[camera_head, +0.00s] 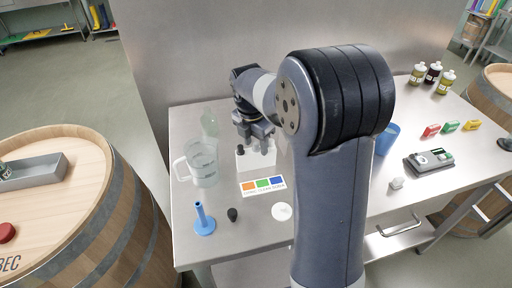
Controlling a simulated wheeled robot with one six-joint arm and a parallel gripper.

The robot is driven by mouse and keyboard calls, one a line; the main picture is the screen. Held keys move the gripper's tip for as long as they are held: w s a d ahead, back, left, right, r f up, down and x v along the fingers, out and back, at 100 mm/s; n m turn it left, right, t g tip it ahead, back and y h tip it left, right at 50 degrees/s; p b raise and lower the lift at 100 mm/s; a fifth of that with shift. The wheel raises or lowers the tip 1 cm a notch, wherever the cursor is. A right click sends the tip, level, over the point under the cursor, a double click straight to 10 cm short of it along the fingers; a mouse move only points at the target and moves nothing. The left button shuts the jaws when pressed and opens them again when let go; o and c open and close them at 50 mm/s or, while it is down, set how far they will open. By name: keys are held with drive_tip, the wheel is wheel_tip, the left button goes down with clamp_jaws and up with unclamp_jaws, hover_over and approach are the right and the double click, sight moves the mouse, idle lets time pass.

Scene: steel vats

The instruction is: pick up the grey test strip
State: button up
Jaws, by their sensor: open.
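I cannot make out a grey test strip in the head view; it may be hidden or too small to tell. My gripper (254,148) is open and points down over the steel table (240,228). It is just above or in front of a small whitish block or holder (256,160); I cannot tell whether they touch. A white card with orange, green and blue squares (263,187) lies just in front of that. My arm hides the middle of the table.
A clear measuring jug (203,165), blue stand (203,220), dark stopper (232,215) and white disc (282,211) stand left of my arm. Right are a blue cup (386,139), a grey meter (429,161), coloured boxes (450,127) and bottles (432,74). A barrel (110,215) stands left.

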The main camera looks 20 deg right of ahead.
drive_tip(key=shift+c, duration=0.2)
clamp_jaws()
